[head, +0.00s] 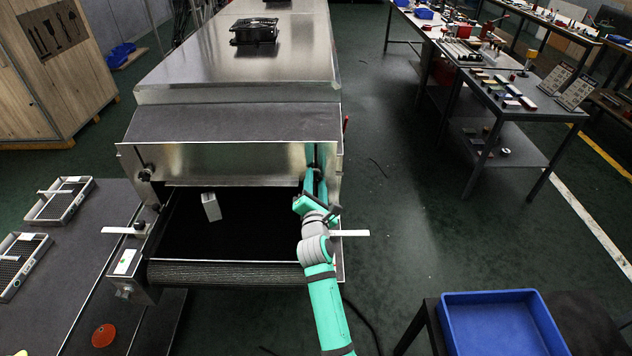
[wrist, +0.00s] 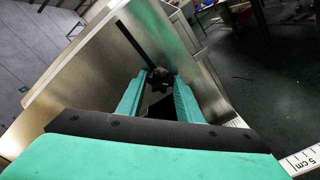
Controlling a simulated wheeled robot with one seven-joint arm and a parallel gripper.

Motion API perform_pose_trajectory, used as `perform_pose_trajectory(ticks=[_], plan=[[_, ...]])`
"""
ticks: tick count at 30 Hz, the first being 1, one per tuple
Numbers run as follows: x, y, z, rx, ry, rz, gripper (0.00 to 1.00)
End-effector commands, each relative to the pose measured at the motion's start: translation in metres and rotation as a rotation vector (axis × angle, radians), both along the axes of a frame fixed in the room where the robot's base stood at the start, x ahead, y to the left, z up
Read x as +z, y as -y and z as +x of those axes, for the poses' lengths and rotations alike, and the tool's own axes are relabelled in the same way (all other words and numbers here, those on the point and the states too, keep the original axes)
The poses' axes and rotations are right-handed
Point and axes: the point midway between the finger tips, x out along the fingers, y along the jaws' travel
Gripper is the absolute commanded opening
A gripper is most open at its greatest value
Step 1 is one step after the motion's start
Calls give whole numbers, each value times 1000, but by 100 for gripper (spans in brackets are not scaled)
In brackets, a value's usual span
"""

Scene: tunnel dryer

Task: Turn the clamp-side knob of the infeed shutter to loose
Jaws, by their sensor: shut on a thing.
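The infeed shutter (head: 230,162) is a bare metal plate across the front of the dryer, above the dark belt. My gripper (head: 317,160) is at the shutter's right end, with its teal fingers pointing at the plate. In the wrist view, a black knob (wrist: 160,78) sits between the two fingertips, beside a dark slot in the metal. The fingers are shut on this knob. It is hidden by my gripper in the head view. Another black knob (head: 145,173) shows at the shutter's left end. I cannot read any knob's turn position.
White scale strips (head: 350,233) stick out at both sides; one is close to my gripper in the wrist view (wrist: 302,160). A blue tray (head: 503,322) is at lower right.

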Motion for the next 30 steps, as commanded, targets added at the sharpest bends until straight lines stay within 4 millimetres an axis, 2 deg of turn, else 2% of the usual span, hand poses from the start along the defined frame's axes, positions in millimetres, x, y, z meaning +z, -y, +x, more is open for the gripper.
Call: perform_pose_trajectory(ticks=[4, 5, 7, 16, 20, 30], plan=[[-2, 0, 0, -1, -4, 2, 10], [-2, 0, 0, -1, -4, 2, 35], [-2, 0, 0, -1, -4, 2, 51], [-1, 0, -1, 0, -1, 2, 51], [-1, 0, -7, 0, -1, 4, 51], [-2, 1, -61, -2, -2, 7, 51]])
